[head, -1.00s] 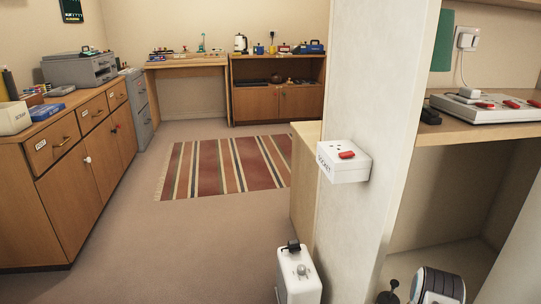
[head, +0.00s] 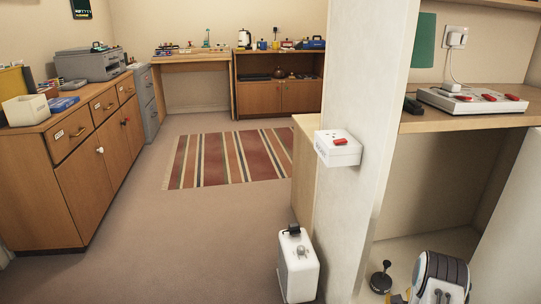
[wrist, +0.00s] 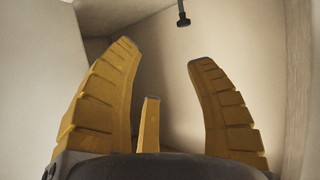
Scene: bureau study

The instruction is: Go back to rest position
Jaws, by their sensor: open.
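My gripper (wrist: 163,55) shows in the wrist view with its yellow ribbed fingers spread apart. The space between the fingers is empty. Pale wall-like surfaces lie beyond them. In the head view, part of my arm (head: 440,278) shows at the bottom right, low in the recess under the wooden desk; the fingers are mostly cut off there. A small dark knob on a stem (head: 381,278) stands just left of the arm. A similar dark knob (wrist: 183,18) shows at the top of the wrist view, apart from the fingers.
A pale wall end (head: 370,120) carries a white socket box (head: 338,148) with a red switch. A white heater-like unit (head: 298,265) stands beside it. The desk (head: 470,121) overhangs my arm. Drawers (head: 90,160) line the left; the carpet and striped rug (head: 225,158) are clear.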

